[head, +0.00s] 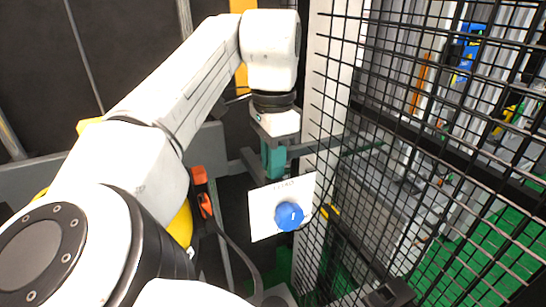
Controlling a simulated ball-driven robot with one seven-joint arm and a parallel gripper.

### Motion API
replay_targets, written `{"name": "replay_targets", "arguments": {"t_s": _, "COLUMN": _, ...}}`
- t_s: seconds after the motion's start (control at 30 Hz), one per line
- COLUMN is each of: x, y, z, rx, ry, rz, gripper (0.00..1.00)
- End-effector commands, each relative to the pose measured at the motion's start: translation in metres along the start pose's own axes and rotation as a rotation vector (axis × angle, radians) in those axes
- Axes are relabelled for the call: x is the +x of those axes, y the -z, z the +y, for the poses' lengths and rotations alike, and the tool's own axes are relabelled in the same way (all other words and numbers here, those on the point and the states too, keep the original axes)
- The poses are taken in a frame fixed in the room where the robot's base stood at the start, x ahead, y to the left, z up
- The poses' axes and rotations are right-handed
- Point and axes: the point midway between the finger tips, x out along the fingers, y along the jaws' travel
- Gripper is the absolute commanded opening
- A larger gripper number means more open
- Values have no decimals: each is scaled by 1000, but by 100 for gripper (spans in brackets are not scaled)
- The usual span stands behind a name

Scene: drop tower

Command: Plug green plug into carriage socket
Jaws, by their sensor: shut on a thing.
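My gripper (273,143) points down in the middle of the head view and is shut on a teal-green block, which I take as the green plug (274,160). The plug hangs below the fingers, in front of a grey horizontal bar and just above the white panel. I cannot tell whether it touches either. The plug's lower end is not clear. I cannot make out the carriage socket with certainty; my gripper and the plug may hide it.
A white panel (262,213) with a blue knob (289,216) stands below the plug. An orange connector (204,205) with a black cable is left of the panel. A black wire mesh fence (430,120) closes off the right side. A dark wall stands behind at left.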

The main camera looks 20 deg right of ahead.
Motion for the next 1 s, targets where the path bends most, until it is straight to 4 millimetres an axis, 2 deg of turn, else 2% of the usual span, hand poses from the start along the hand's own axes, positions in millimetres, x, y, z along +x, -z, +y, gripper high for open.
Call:
{"name": "replay_targets", "arguments": {"t_s": 0.03, "x": 0, "y": 0, "z": 0, "rx": 1, "ry": -1, "rz": 1, "gripper": 1}}
{"name": "replay_targets", "arguments": {"t_s": 0.07, "x": 0, "y": 0, "z": 0, "rx": 1, "ry": 0, "rz": 0, "gripper": 20}}
{"name": "replay_targets", "arguments": {"t_s": 0.37, "x": 0, "y": 0, "z": 0, "rx": 0, "ry": 0, "rz": 0, "gripper": 47}}
{"name": "replay_targets", "arguments": {"t_s": 0.6, "x": 0, "y": 0, "z": 0, "rx": 0, "ry": 0, "rz": 0, "gripper": 47}}
{"name": "replay_targets", "arguments": {"t_s": 0.73, "x": -8, "y": 0, "z": 0, "rx": 0, "ry": 1, "rz": -1, "gripper": 47}}
{"name": "replay_targets", "arguments": {"t_s": 1.0, "x": -56, "y": 1, "z": 0, "rx": 0, "ry": 3, "rz": 1, "gripper": 47}}
